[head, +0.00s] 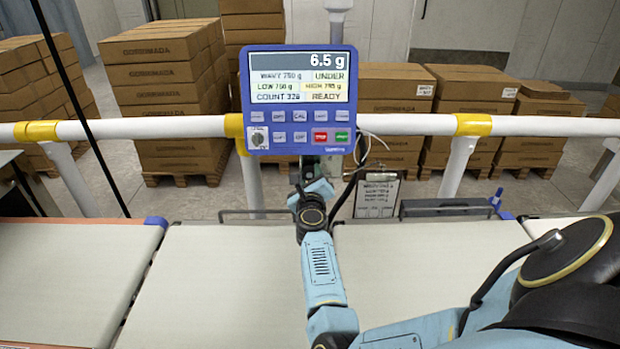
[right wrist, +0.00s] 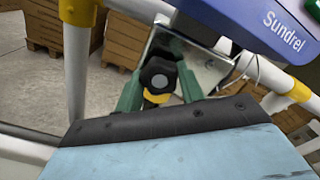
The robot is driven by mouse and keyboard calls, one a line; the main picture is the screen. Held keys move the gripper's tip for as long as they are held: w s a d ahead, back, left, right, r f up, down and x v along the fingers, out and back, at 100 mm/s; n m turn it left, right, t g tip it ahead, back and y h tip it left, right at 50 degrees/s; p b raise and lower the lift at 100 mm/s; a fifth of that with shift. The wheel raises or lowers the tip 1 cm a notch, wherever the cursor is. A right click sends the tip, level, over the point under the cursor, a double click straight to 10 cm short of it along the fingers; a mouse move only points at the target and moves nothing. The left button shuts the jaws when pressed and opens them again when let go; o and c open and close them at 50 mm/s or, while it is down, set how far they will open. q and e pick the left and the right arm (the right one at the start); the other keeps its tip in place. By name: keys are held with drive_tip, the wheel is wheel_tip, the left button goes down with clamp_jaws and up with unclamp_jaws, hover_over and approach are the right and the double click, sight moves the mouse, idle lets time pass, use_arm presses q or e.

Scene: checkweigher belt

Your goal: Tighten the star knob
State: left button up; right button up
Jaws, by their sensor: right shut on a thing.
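The star knob (right wrist: 160,74) is black with a grey centre and sits on a metal bracket (right wrist: 208,70) under the blue display box, in the right wrist view. A bit of yellow shows just below it. My right gripper (right wrist: 158,82) has its green fingers on both sides of the knob and is shut on it. In the head view my right arm reaches up to just under the display box (head: 300,136), and the arm hides the knob there. My left gripper is not in view.
The display reads 6.5 g, UNDER and READY. A white rail (head: 400,124) with yellow clamps runs behind the box. A clipboard (head: 377,197) hangs right of my arm. Pale belts (head: 220,280) lie below, clear of packages. Cartons (head: 165,90) are stacked behind the rail.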

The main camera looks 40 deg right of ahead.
drive_tip(key=shift+m, duration=0.4)
drive_tip(key=o, duration=1)
